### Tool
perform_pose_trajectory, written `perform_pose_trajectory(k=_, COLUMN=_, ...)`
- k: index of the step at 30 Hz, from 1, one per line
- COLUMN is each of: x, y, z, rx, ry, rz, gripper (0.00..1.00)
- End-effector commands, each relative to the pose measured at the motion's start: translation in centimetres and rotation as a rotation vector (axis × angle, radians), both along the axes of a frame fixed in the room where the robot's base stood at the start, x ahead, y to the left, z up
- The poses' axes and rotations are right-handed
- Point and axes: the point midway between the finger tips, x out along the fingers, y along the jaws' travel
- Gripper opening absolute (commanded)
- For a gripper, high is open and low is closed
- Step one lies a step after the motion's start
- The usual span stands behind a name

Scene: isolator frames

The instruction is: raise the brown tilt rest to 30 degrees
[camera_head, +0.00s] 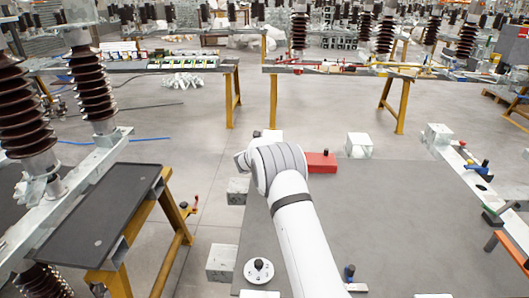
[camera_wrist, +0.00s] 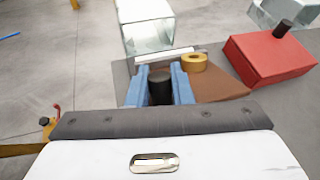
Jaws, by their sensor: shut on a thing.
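The brown tilt rest (camera_wrist: 220,86) shows in the wrist view as a flat brown plate just right of my gripper. Its angle is hard to judge from here, and part of it is hidden by my gripper. My gripper (camera_wrist: 160,76) has two blue fingers, shut on a dark upright knob (camera_wrist: 160,88) beside the brown plate. Whether the knob is part of the rest I cannot tell. A gold ring-shaped piece (camera_wrist: 194,62) sits at the plate's far edge. In the head view, my white arm hides the gripper and the rest.
A red block (camera_head: 322,161) with a dark knob stands right of the rest; it also shows in the wrist view (camera_wrist: 270,58). Pale metal blocks (camera_head: 359,145) stand along the grey table's (camera_head: 380,215) edges. A white disc with a knob (camera_head: 258,270) lies near left. The table's middle right is clear.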

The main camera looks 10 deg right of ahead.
Motion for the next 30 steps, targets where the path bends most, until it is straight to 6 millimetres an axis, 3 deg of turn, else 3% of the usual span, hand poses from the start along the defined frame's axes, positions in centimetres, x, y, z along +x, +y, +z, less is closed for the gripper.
perform_pose_trajectory(k=3, x=0.38, y=-0.48, z=0.81, rx=0.000, ry=-0.012, rz=-0.007, gripper=0.00)
perform_pose_trajectory(k=23, x=0.66, y=-0.89, z=1.31, rx=-0.001, ry=-0.018, rz=-0.011, gripper=0.00)
perform_pose_trajectory(k=24, x=0.65, y=-0.89, z=1.30, rx=0.000, ry=-0.017, rz=-0.011, gripper=0.23)
perform_pose_trajectory(k=30, x=0.57, y=-0.89, z=1.00, rx=0.000, ry=-0.013, rz=-0.011, gripper=0.38)
